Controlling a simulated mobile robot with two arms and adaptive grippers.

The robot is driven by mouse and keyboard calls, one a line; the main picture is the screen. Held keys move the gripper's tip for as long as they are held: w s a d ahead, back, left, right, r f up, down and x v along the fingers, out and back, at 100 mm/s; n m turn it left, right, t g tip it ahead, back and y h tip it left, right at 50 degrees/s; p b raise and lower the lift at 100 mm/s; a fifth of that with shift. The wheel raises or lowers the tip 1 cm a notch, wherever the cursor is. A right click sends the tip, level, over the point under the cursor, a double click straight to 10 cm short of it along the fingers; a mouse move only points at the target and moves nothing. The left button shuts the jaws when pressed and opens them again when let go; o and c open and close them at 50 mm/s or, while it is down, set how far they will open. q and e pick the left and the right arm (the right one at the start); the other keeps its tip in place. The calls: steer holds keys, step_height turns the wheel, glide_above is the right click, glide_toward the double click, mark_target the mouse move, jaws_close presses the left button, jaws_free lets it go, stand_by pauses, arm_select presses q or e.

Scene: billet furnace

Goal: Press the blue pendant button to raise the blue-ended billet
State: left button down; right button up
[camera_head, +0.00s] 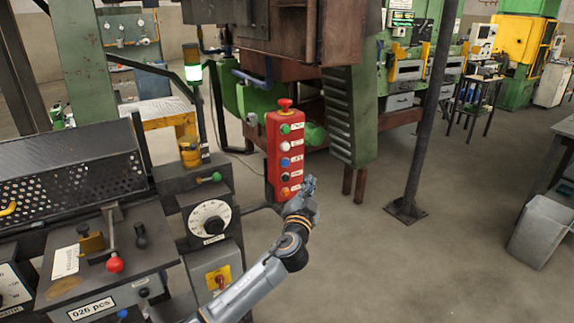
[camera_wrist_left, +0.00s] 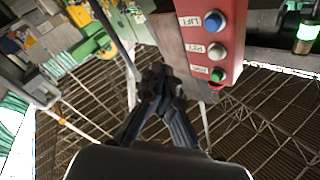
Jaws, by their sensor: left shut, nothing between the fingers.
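The red pendant (camera_head: 271,160) hangs upright in the middle of the head view, with a red mushroom knob on top and a column of coloured buttons. The blue button (camera_head: 285,162) is the middle one; it also shows in the left wrist view (camera_wrist_left: 213,21), beside a label reading LIFT. My left gripper (camera_head: 309,183) is shut and empty, at the lower right of the pendant, lower in the picture than the blue button. In the left wrist view its fingertips (camera_wrist_left: 161,77) are left of the pendant and appear apart from it. I cannot make out the blue-ended billet.
A control desk (camera_head: 110,255) with a dial and levers stands at the left. A dark post (camera_head: 428,110) rises from the floor right of the pendant. Green machinery stands behind, and a grey bin (camera_head: 540,232) is at the right. The floor between is clear.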

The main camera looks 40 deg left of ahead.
mark_target(286, 163)
arm_select(q)
steer(key=shift+w+a+b, duration=0.2)
steer(key=shift+w+a, duration=0.35)
steer(key=shift+a, duration=0.75)
steer(key=shift+w+a+b, duration=0.2)
steer(key=shift+w+a, duration=0.35)
steer(key=shift+a, duration=0.8)
steer(key=shift+w+a+b, duration=0.2)
steer(key=shift+w+a, duration=0.35)
steer(key=shift+a, duration=0.75)
steer(key=shift+a, duration=0.15)
steer(key=shift+w+a, duration=0.15)
steer(key=shift+a, duration=0.05)
